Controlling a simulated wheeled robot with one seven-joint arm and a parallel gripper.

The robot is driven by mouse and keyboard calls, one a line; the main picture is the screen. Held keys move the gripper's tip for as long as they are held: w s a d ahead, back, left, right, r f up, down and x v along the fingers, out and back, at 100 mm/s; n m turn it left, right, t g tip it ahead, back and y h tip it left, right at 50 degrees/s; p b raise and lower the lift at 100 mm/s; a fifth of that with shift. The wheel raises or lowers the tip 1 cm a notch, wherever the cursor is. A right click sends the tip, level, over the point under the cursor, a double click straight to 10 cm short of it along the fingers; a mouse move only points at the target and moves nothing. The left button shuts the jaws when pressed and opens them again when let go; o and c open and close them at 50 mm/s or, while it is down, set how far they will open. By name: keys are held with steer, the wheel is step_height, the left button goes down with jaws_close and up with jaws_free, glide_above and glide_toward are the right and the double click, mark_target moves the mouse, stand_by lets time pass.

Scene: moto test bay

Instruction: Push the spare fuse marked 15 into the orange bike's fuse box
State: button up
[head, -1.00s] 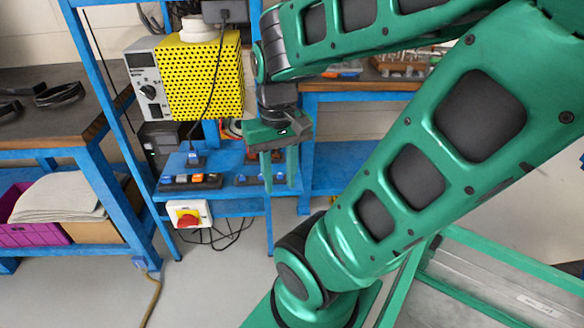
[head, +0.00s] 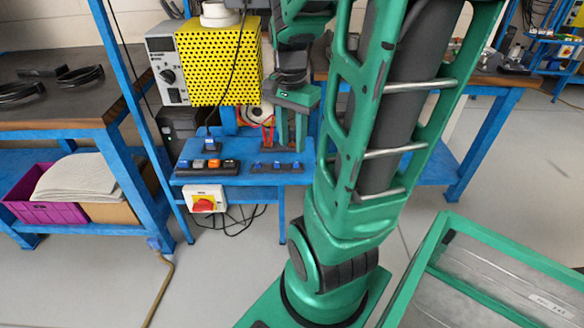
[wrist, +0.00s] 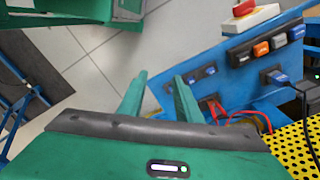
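A black holder strip (head: 266,169) with several small blue fuses (head: 276,165) lies on the blue shelf; it also shows in the wrist view (wrist: 203,76). Markings are too small to read, so I cannot tell which fuse is the 15. A longer black block (head: 208,171) with blue, orange and white inserts lies to its left; it also shows in the wrist view (wrist: 262,48). Neither is recognisable as the orange bike's fuse box, and no bike shows. My gripper (head: 291,148) points down over the shelf near the strip. Its fingers (wrist: 160,78) are apart with nothing between them.
A blue plug (head: 209,144) with a black cable stands behind the long block. Red leads (head: 268,130) are close to my gripper. A yellow perforated box (head: 215,65) stands above, left. A red-knobbed switch (head: 204,200) hangs under the shelf front.

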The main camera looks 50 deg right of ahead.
steer(key=w+d+f+m, duration=0.4)
steer(key=w+d+m, duration=0.2)
steer(key=d+m, duration=0.3)
steer(key=shift+w+f+m, duration=0.15)
steer(key=shift+f+m, duration=0.25)
steer(key=shift+m, duration=0.4)
glide_above(295, 163)
steer(key=shift+w+d+f, duration=0.1)
steer(key=shift+w+f, duration=0.1)
steer(key=shift+f, duration=1.2)
steer(key=shift+w+d+f, duration=0.1)
steer(key=shift+w+f, duration=0.05)
steer(key=shift+f, duration=1.25)
steer(key=shift+s+a+f, duration=0.1)
steer(key=shift+s+f, duration=0.05)
steer(key=shift+f, duration=1.2)
steer(key=shift+s+f, duration=0.15)
steer(key=shift+f, duration=1.15)
